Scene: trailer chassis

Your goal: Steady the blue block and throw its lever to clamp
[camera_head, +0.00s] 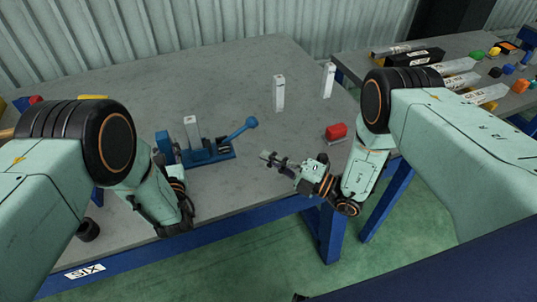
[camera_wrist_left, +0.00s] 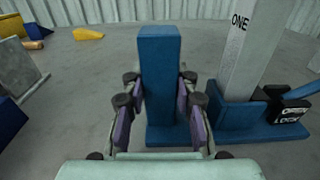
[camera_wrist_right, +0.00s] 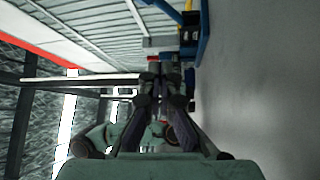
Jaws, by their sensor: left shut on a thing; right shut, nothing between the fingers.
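The blue block (camera_head: 219,155) sits on the table with a white post (camera_head: 192,130) upright in it. In the left wrist view, its blue upright (camera_wrist_left: 158,50) stands between the fingers of my left gripper (camera_wrist_left: 160,88), which is shut on it. In the head view my left arm hides those fingers. The blue lever (camera_head: 238,130), with a ball end, slants up to the right from the block's right part. My right gripper (camera_head: 265,157) is shut and empty, right of the block and below the lever's ball, apart from both. It also shows in the right wrist view (camera_wrist_right: 155,75).
Two white posts (camera_head: 279,93) (camera_head: 328,80) and a red block (camera_head: 336,132) stand further right on the table (camera_head: 240,80). A dark ring (camera_head: 88,229) lies near the front left edge. A second table (camera_head: 465,45) at the right holds several parts.

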